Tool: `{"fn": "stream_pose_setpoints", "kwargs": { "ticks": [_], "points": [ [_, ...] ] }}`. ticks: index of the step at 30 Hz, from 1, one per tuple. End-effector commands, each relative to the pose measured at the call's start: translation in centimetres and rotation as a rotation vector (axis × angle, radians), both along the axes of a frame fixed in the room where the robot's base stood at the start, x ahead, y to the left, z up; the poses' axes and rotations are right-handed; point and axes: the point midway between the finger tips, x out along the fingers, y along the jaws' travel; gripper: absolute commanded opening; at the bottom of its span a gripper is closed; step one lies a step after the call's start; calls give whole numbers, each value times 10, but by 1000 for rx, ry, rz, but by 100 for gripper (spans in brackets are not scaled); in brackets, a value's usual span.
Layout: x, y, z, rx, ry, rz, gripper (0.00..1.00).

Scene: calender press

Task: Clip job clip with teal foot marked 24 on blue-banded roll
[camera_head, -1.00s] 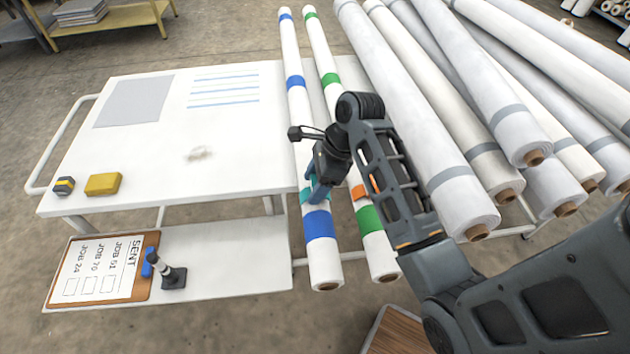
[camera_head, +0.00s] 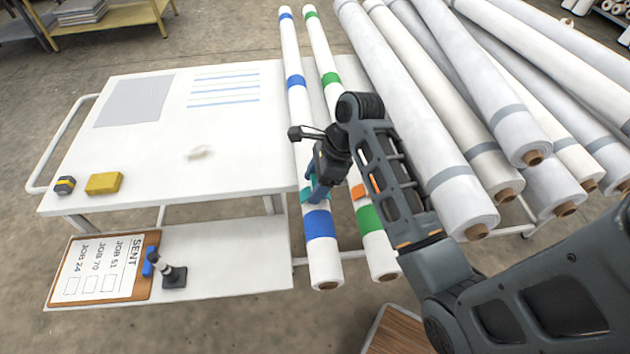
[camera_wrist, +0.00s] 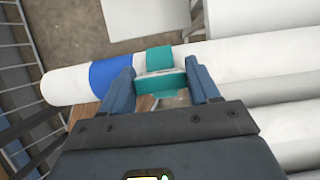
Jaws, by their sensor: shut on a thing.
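The blue-banded roll (camera_head: 326,263) is a long white roll with several blue bands, lying lengthwise beside the white table. My gripper (camera_head: 312,192) is over this roll, just behind its nearest wide blue band. In the wrist view my gripper (camera_wrist: 162,88) has its two fingers on either side of the teal clip (camera_wrist: 160,81), shut on it. The clip lies across the roll next to the blue band (camera_wrist: 112,75). Part of the teal clip (camera_head: 305,194) also shows in the head view. Its mark is not readable, and I cannot tell how firmly it sits on the roll.
A green-banded roll (camera_head: 370,220) with an orange clip (camera_head: 358,191) lies just right. Large grey-banded rolls (camera_head: 470,205) are stacked further right. The white table (camera_head: 150,150) holds a yellow block (camera_head: 104,183). A clipboard (camera_head: 100,268) and a black stamp (camera_head: 172,274) lie on the lower shelf.

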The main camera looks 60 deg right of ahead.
Motion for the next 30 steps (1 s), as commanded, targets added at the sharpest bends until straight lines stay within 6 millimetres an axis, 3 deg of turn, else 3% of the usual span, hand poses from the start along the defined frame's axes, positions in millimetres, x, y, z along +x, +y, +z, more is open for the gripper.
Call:
{"fn": "stream_pose_setpoints", "kwargs": {
  "ticks": [30],
  "points": [
    [0,0,-6,1,1,0,32]
  ]
}}
